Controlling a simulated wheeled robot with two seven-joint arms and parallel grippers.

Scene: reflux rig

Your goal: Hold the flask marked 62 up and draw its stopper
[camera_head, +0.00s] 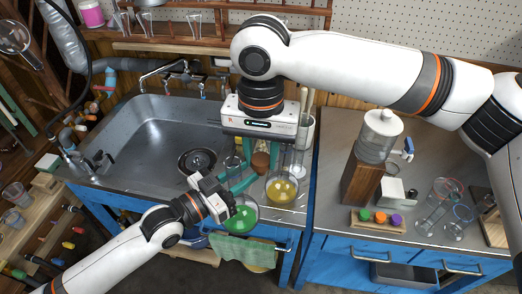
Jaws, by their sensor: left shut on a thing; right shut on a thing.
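A round flask with green liquid (241,221) is held by my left gripper (231,199), shut on it near its neck, in front of the sink's front edge. No number is readable on it. My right gripper (233,187) reaches down from above, its teal fingers close together just over the flask's neck. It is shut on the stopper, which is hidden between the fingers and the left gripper. I cannot tell whether the stopper is seated in the neck or clear of it. A second round flask with yellow liquid (282,190) stands to the right.
The steel sink (140,130) lies behind and left. A brown item (260,163) and glassware stand close to the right gripper. A green towel (245,250) hangs below. A white-capped container on a wooden block (361,182) and a rack of coloured stoppers (378,222) stand on the right counter.

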